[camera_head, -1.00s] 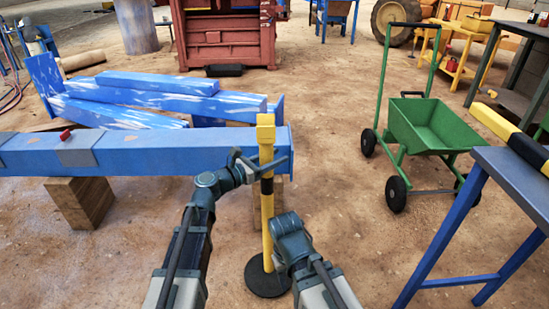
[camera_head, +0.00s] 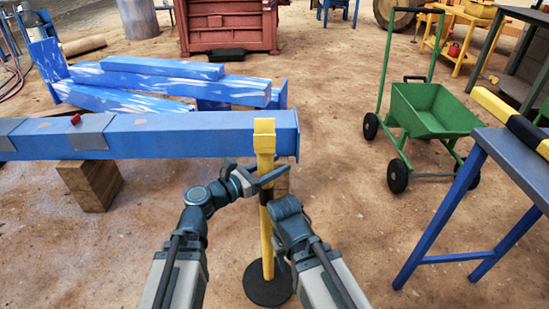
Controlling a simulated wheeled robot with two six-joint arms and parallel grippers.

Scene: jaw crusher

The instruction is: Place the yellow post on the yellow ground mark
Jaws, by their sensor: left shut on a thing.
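The yellow post (camera_head: 265,142) stands upright in the middle of the camera_head view, with a black band and a round black base (camera_head: 268,284). My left gripper (camera_head: 262,182) is shut on the post at its upper part, below the yellow head. My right gripper (camera_head: 283,222) is beside the post on its right, a little lower; its fingers are mostly hidden, so I cannot tell whether it touches the post. I see no yellow ground mark in this view. Whether the base touches the ground is hard to tell.
A blue beam (camera_head: 150,135) on wooden blocks (camera_head: 90,184) lies just behind the post. A green cart (camera_head: 428,115) stands to the right. A blue table (camera_head: 515,160) with a yellow-black bar (camera_head: 515,125) is at the far right. The ground between post and cart is free.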

